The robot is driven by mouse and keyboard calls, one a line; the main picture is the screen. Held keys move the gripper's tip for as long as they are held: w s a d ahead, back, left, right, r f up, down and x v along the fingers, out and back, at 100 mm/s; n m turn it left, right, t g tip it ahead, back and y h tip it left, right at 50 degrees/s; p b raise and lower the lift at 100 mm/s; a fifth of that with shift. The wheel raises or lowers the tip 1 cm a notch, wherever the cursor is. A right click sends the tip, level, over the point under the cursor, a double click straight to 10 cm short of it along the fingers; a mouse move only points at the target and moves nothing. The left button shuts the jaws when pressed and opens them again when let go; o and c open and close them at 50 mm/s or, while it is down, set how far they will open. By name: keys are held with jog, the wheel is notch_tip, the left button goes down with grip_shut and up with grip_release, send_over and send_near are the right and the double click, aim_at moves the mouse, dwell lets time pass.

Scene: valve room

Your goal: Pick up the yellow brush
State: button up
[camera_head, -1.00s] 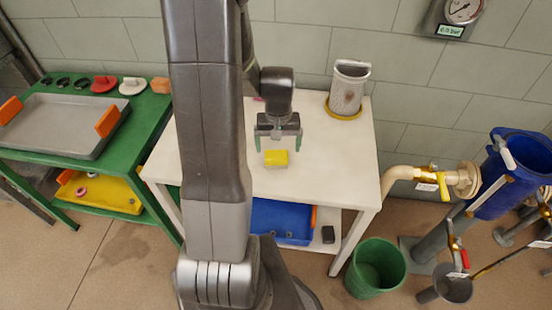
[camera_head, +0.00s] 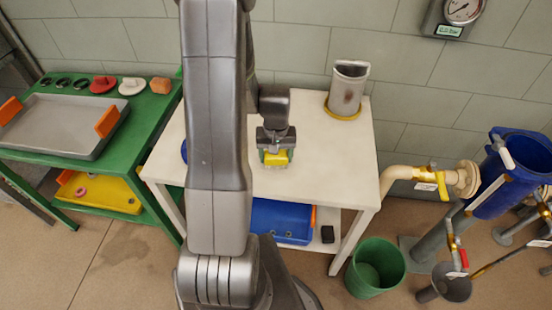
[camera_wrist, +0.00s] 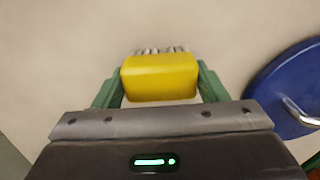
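The yellow brush (camera_head: 277,158) is on the white table (camera_head: 330,160), below my gripper (camera_head: 276,156). In the wrist view the brush (camera_wrist: 160,77) shows a yellow block with a row of pale bristles along its far edge. The green fingers of my gripper (camera_wrist: 160,85) stand against its left and right sides with no clear gap, so it looks shut on the brush. Whether the brush still touches the table is hard to tell.
A blue round lid (camera_wrist: 290,90) with a metal handle lies right of my gripper in the wrist view. A stained pale canister (camera_head: 347,90) stands at the table's back right. A blue tray (camera_head: 280,222) is on the shelf below. The table's right side is clear.

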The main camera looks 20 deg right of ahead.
jog(key=c, duration=0.4)
jog(key=shift+c, duration=0.2)
notch_tip(320, 180, up, 10)
jog(key=shift+r, duration=0.1)
jog(key=shift+o, duration=0.7)
